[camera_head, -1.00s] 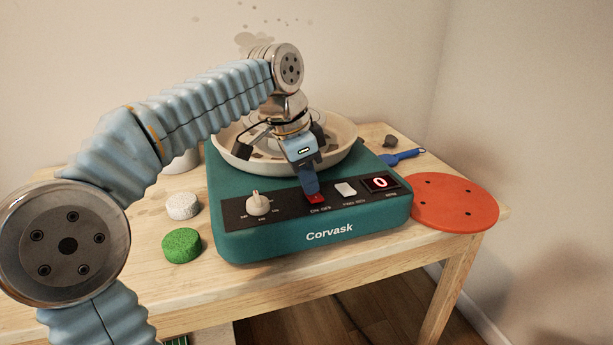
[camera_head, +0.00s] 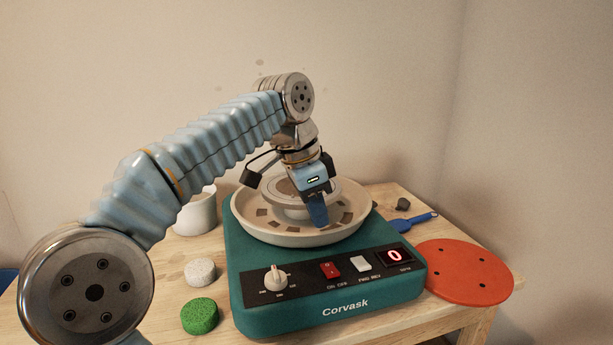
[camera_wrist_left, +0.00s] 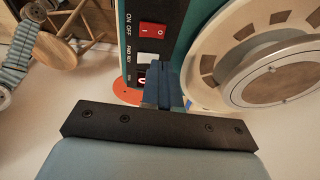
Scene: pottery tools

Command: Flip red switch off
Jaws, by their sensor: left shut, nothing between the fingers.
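The red switch (camera_head: 330,270) is on the black front panel of the teal Corvask pottery wheel (camera_head: 300,322), above the ON OFF label. It also shows in the left wrist view (camera_wrist_left: 153,30), with white marks on its face. I cannot tell for sure which side is pressed. My left gripper (camera_head: 318,222) is shut and empty, pointing down over the front of the wheel's basin, behind and above the switch and apart from it. Its blue fingers (camera_wrist_left: 168,85) are together in the wrist view. My right gripper is not in view.
A dial (camera_head: 276,280), a white switch (camera_head: 362,264) and a red display reading 0 (camera_head: 395,256) share the panel. A pale basin (camera_head: 345,235) tops the wheel. A green sponge (camera_head: 200,316), a white round piece (camera_head: 200,271) and an orange disc (camera_head: 465,272) lie beside it.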

